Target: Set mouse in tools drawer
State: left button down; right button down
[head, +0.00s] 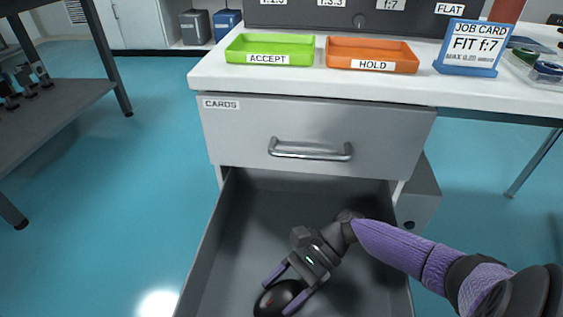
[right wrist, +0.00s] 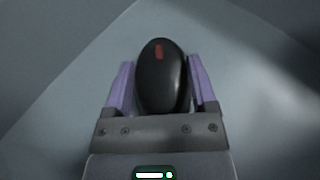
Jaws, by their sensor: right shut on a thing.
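The black mouse (head: 280,297) with a small red mark is between the fingers of my right gripper (head: 287,290), which is shut on it. The mouse also shows in the right wrist view (right wrist: 160,78), between the purple fingers of the right gripper (right wrist: 160,90). The gripper and mouse are inside the open lower drawer (head: 262,215), near its front in the head view. I cannot tell whether the mouse touches the drawer floor. The drawer's own label is not visible. My left gripper is not in view.
The closed drawer (head: 240,130) labelled CARDS is above the open one. On the white table (head: 215,78) stand a green ACCEPT tray (head: 236,58), an orange HOLD tray (head: 338,62) and a blue-framed job card (head: 470,48). The rest of the drawer's visible floor looks clear.

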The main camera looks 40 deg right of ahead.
grip_release()
jog(key=shift+f, duration=0.35)
jog(key=shift+r, duration=0.1)
jog(key=shift+d, duration=0.1)
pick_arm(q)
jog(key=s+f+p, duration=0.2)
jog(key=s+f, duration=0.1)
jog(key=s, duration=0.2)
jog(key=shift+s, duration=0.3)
pick_arm(e)
jog(key=v, duration=0.7)
jog(key=shift+d+r, duration=0.15)
jog(key=shift+r, duration=0.05)
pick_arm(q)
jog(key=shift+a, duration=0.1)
